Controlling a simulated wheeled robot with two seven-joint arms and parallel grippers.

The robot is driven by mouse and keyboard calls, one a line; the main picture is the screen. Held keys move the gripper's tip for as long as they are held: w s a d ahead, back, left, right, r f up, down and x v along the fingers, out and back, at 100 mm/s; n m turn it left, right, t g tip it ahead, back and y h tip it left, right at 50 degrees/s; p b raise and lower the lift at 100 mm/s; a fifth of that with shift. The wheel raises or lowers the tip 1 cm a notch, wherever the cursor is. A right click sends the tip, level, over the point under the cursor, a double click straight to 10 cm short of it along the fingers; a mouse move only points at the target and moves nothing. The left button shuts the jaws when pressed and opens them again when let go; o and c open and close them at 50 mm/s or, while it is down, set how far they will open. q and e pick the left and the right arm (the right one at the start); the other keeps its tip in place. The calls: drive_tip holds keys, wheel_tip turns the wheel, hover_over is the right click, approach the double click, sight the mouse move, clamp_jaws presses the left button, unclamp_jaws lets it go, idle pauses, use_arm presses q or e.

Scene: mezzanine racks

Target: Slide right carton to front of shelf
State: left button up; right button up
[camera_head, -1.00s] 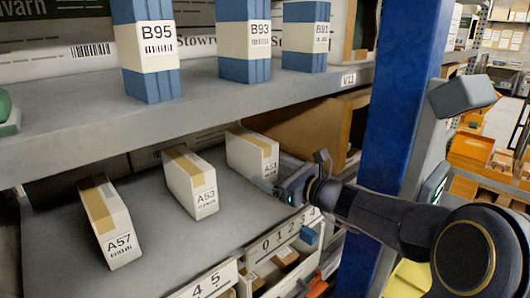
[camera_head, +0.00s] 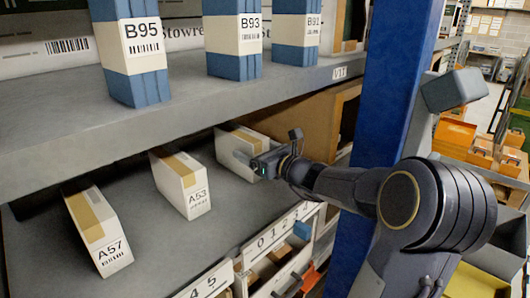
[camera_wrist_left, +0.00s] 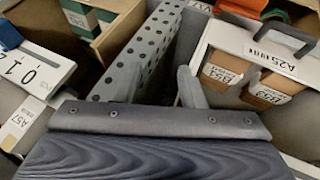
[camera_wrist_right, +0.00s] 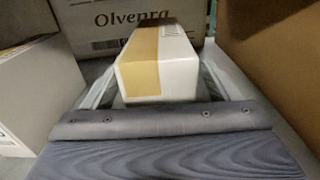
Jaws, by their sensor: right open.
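The right carton (camera_head: 237,148), white with a tan tape strip, stands on the lower grey shelf, furthest right of three. My right gripper (camera_head: 255,165) is at its front end and hides most of its label. In the right wrist view, the carton (camera_wrist_right: 160,65) lies between the two spread fingers of my right gripper (camera_wrist_right: 158,74), one finger along each side. I cannot tell whether they touch it. In the left wrist view, my left gripper (camera_wrist_left: 157,82) has its fingers apart with nothing held between them. It is outside the head view.
Cartons A53 (camera_head: 184,183) and A57 (camera_head: 99,228) stand to the left on the same shelf. The upper shelf (camera_head: 190,105) with blue-and-white boxes is overhead. A brown box (camera_head: 305,125) stands right of the carton, and a blue upright (camera_head: 385,95) is further right.

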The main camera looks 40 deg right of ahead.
use_arm(q)
drive_tip(key=shift+r, duration=0.35)
use_arm(e)
drive_tip(key=shift+w+a, duration=0.1)
drive_tip(key=shift+w, duration=1.4)
drive_tip(key=c, duration=1.3)
use_arm(q)
drive_tip(key=shift+s, duration=0.1)
use_arm(e)
drive_tip(key=shift+s, duration=0.2)
